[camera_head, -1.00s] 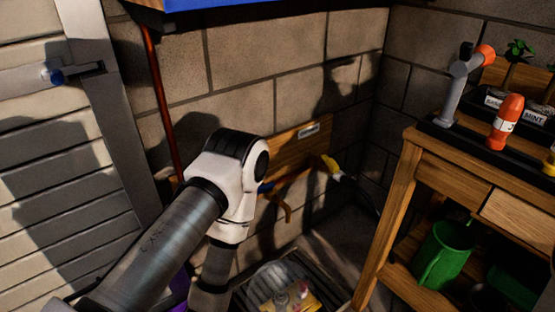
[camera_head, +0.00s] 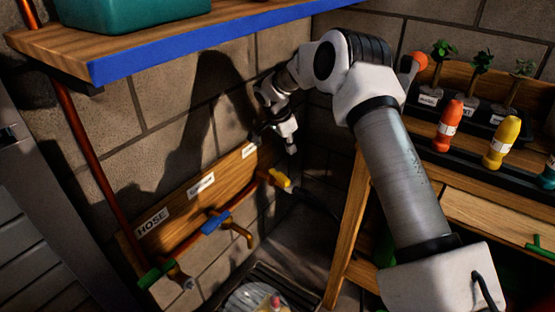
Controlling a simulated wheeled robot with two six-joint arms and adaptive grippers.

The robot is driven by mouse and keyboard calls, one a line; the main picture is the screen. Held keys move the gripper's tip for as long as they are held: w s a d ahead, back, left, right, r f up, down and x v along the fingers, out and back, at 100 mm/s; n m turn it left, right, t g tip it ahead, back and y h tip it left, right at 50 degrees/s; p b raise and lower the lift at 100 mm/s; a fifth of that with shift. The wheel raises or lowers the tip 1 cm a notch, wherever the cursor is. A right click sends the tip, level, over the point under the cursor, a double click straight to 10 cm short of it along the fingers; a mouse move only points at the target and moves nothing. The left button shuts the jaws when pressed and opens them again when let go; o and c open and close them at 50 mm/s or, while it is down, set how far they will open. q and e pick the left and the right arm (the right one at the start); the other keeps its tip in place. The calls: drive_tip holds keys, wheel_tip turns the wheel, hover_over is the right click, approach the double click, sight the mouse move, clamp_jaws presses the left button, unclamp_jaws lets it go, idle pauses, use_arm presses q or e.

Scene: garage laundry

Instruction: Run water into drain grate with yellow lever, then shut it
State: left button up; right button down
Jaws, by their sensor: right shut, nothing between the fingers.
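The yellow lever (camera_head: 280,178) sits at the right end of a copper pipe on the block wall. A blue lever (camera_head: 216,222) with a spout below it is mid-pipe, and a green lever (camera_head: 155,274) is at the lower left. My right gripper (camera_head: 290,147) is shut and empty, pointing down just above the yellow lever and apparently apart from it. The dark drain grate (camera_head: 292,287) lies on the floor at the bottom edge, partly covered by a clear, rounded item (camera_head: 250,299). No running water is visible. My left gripper is out of view.
A wooden board (camera_head: 190,200) with labels, one reading HOSE, backs the pipe. A blue-edged shelf (camera_head: 190,50) with a teal bin (camera_head: 135,14) overhangs at upper left. A wooden bench (camera_head: 483,213) with orange and yellow bottles and potted plants stands at right.

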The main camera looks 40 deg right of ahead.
wheel_tip(320, 180, down, 9)
drive_tip(key=b, duration=0.4)
drive_tip(key=shift+a+f, duration=0.1)
drive_tip(key=shift+a, duration=0.05)
drive_tip(key=shift+s+a, duration=0.1)
drive_tip(key=shift+a, duration=0.05)
